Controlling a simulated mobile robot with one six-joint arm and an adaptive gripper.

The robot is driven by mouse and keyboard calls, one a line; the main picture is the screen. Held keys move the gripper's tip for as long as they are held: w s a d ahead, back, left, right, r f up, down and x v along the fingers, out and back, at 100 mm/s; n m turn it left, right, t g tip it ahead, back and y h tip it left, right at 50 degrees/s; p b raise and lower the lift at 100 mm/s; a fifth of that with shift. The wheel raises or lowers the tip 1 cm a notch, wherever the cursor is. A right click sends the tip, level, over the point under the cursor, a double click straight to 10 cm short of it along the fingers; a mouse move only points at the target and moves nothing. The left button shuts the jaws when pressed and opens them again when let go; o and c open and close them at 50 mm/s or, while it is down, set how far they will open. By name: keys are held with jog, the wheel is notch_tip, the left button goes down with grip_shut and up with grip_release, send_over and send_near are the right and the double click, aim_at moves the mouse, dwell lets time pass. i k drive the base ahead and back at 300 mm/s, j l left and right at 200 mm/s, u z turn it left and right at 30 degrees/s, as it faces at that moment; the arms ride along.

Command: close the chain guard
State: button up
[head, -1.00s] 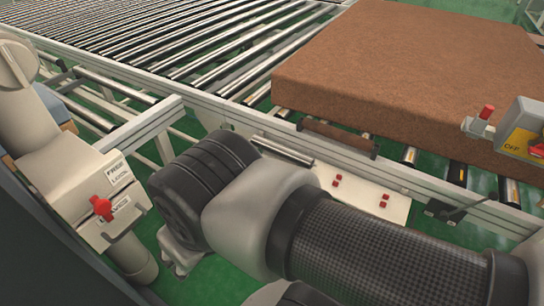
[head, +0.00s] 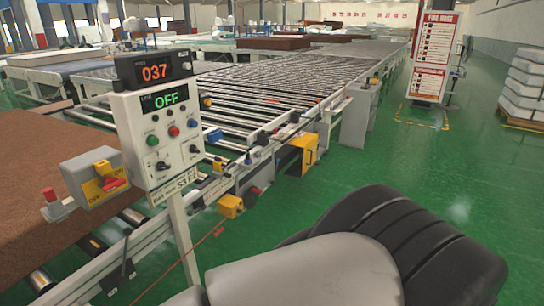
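I cannot tell for sure which part is the chain guard. A yellow panel (head: 303,153) with a dark mark stands on the near side of the conveyor (head: 285,80), in the middle of the head view. It looks tilted outward, but its hinge and inside are too small to make out. A smaller yellow box (head: 230,206) sits lower on the same side rail. My gripper is not in view; only my grey and black arm links show at the bottom right, in front of the floor.
A control post (head: 160,130) reading 037 and OFF stands at left. A yellow-faced switch box (head: 95,178) and a brown mattress (head: 30,190) are left of it. A red cord (head: 190,252) runs along the rail. Green floor (head: 400,160) is open at right, before a sign stand (head: 434,60).

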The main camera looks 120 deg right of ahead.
aim_at(308, 142)
jog(key=z, duration=4.3)
jog(key=i+l, duration=0.15)
jog(key=i, duration=1.1)
jog(key=i+l, duration=0.1)
jog(key=i, duration=1.15)
jog(key=i+j, duration=0.1)
jog(key=i, duration=0.8)
jog(key=i+j, duration=0.4)
jog(key=i, duration=0.15)
